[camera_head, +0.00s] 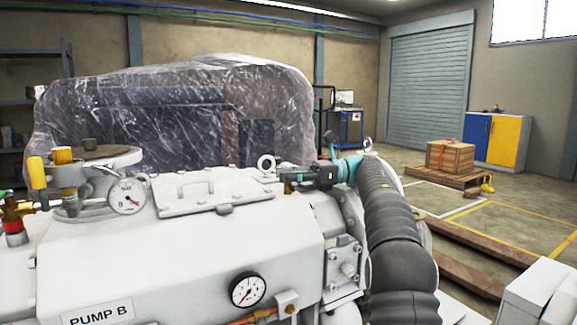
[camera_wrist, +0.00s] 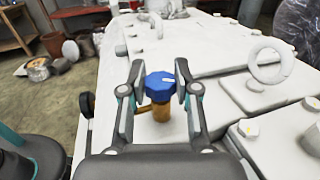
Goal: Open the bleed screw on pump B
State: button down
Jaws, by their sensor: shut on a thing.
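Pump B (camera_head: 180,250) is a large white machine with a black-on-white "PUMP B" label (camera_head: 97,313) on its front. In the wrist view a blue faceted knob with a white mark, the bleed screw (camera_wrist: 160,88), sits upright on a brass stem (camera_wrist: 162,112) on the pump's white top. My gripper (camera_wrist: 160,76) is shut on the blue knob, one finger on each side. In the head view my gripper (camera_head: 287,179) is over the pump's right end, and the knob cannot be made out there.
A lifting eye (camera_head: 266,163) stands near my gripper; it also shows in the wrist view (camera_wrist: 267,60). Dial gauges (camera_head: 247,290) and a yellow-handled valve (camera_head: 37,173) are on the pump. A plastic-wrapped machine (camera_head: 180,110) stands behind.

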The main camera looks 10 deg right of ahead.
jog(key=shift+n+g, duration=0.4)
jog(key=shift+g, duration=0.2)
jog(key=c, duration=0.8)
grip_release()
jog(key=shift+a, duration=0.1)
jog(key=shift+f+t, duration=0.1)
jog(key=shift+t, duration=0.2)
